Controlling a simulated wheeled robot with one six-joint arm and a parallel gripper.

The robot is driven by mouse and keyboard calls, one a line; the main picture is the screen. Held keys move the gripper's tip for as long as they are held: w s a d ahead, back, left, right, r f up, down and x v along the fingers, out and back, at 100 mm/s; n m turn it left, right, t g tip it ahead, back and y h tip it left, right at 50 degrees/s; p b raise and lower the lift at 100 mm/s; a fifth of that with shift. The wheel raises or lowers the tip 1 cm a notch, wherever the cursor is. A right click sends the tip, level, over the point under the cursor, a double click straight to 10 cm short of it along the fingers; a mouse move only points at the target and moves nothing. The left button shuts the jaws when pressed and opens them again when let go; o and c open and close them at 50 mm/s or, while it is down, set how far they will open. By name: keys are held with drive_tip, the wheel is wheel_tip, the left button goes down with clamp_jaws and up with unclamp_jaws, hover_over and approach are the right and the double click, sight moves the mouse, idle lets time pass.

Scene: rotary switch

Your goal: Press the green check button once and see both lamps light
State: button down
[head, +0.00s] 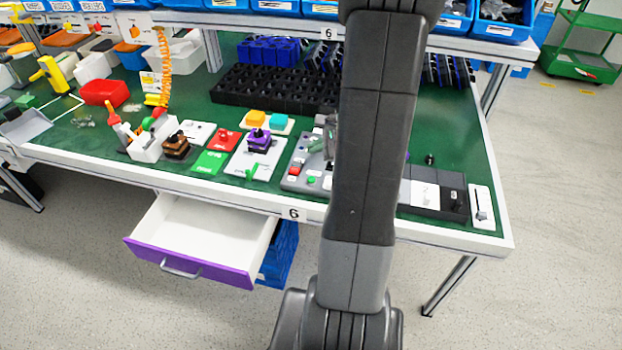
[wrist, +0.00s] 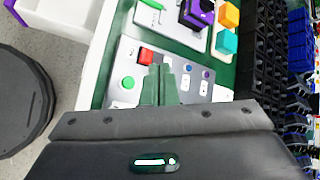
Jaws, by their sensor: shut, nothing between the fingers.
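The round green button (wrist: 128,82) sits on a grey panel (wrist: 123,56) and shows just left of my gripper's fingers in the wrist view. It also shows in the head view (head: 311,180), on the panel's front part. My gripper (wrist: 158,69) is shut and empty, its dark green fingers over the panel. I cannot tell the fingers' height above it. A red block-shaped control (wrist: 146,55) lies just beyond the fingertips. Small blue (wrist: 187,68) and purple (wrist: 206,74) round spots show right of the fingers. I cannot tell which parts are lamps or whether any is lit.
My arm hides part of the panel in the head view. A purple-fronted drawer (head: 190,262) stands open below the table. A white board with a purple part (head: 258,141) lies left of the panel. A black crate (head: 270,88) stands behind.

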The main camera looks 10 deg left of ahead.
drive_tip(key=shift+f+b, duration=3.45)
drive_tip(key=shift+f, duration=0.85)
drive_tip(key=shift+f+b, duration=0.4)
drive_tip(key=shift+b, duration=0.05)
drive_tip(key=shift+f+b, duration=0.4)
drive_tip(key=shift+b, duration=0.05)
drive_tip(key=shift+r, duration=0.15)
drive_tip(key=shift+r+p, duration=0.65)
drive_tip(key=shift+r, duration=0.05)
drive_tip(key=shift+r, duration=0.1)
wheel_tip(320, 180, up, 5)
drive_tip(key=p, duration=0.3)
drive_tip(key=shift+p, duration=0.4)
